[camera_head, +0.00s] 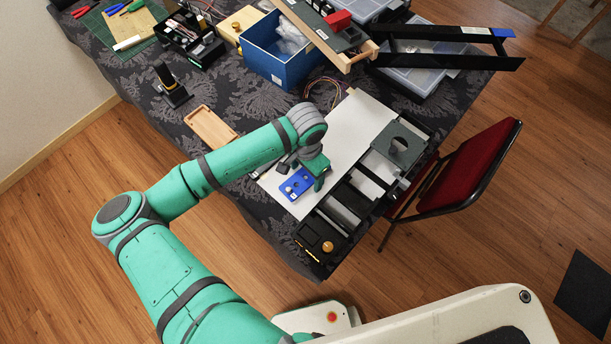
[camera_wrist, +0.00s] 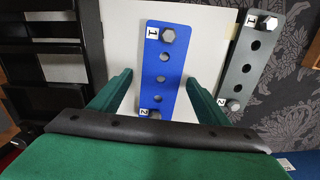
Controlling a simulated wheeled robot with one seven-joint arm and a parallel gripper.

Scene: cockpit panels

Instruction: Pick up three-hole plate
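The blue plate also shows in the head view (camera_head: 296,186), partly hidden by my gripper (camera_head: 303,173). In the wrist view, my gripper (camera_wrist: 159,78) is open, one green finger on each side of the blue plate with gaps between. A grey plate (camera_wrist: 244,74) to the right also shows three holes and bolts labelled 1 and 2.
A black panel frame (camera_head: 345,205) with a grey square plate (camera_head: 399,145) stands right of the white sheet (camera_head: 350,125). A wooden tray (camera_head: 210,127), a blue box (camera_head: 273,55) and a long black frame (camera_head: 450,62) lie further back. A red chair (camera_head: 465,170) is at right.

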